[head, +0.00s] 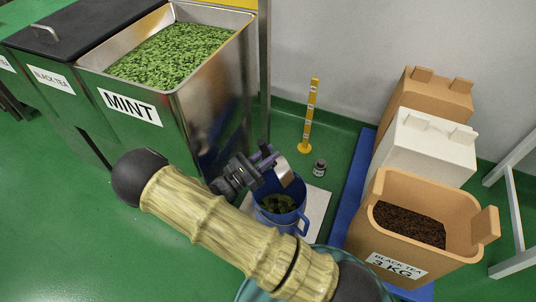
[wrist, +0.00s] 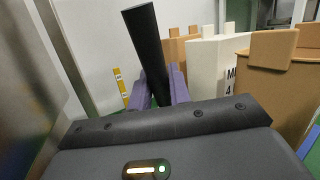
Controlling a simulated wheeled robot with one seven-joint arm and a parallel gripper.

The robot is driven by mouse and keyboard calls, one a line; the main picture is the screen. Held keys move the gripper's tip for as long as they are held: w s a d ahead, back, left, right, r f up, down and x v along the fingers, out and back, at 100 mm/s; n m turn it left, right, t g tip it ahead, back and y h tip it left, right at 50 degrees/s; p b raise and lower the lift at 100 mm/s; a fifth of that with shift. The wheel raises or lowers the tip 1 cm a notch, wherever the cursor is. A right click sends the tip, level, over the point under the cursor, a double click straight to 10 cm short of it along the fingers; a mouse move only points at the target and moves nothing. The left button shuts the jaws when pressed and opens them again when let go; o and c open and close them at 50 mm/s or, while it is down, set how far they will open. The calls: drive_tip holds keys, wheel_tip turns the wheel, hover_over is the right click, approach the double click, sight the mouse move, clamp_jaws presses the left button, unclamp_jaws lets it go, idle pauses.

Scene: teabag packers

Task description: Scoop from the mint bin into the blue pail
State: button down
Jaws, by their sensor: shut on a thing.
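The mint bin (head: 185,105) is a steel bin labelled MINT at the upper left of the head view, heaped with green leaves (head: 172,52). The blue pail (head: 270,217) stands on a white plate (head: 318,207) on the floor, right of the bin, with some dark green leaves (head: 280,203) inside. My gripper (head: 267,156) has purple fingers and is shut on a scoop (head: 284,172), whose metal part is tilted over the pail. In the wrist view the black scoop handle (wrist: 148,45) rises between the fingers (wrist: 160,88). The scoop's inside is hidden.
A black tea crate (head: 410,255) and white and brown crates (head: 425,145) stand on a blue mat (head: 357,185) to the right. A yellow post (head: 310,118) and a small dark jar (head: 320,168) stand behind the pail. A lidded black tea bin (head: 60,75) adjoins the mint bin.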

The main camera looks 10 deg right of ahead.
drive_tip(key=shift+w+d+r+t+p, duration=0.25)
drive_tip(key=shift+w+r+t+p, duration=0.05)
drive_tip(key=shift+r, duration=0.15)
drive_tip(key=w+d+r+n+t+y+p, duration=0.3)
drive_tip(key=w+n+t+y+p, duration=0.4)
drive_tip(key=y, duration=0.5)
drive_tip(key=n+t, duration=0.2)
drive_tip(key=t, duration=0.1)
drive_tip(key=shift+r+n+y, duration=0.3)
drive_tip(key=shift+r, duration=0.05)
drive_tip(key=shift+d, duration=0.1)
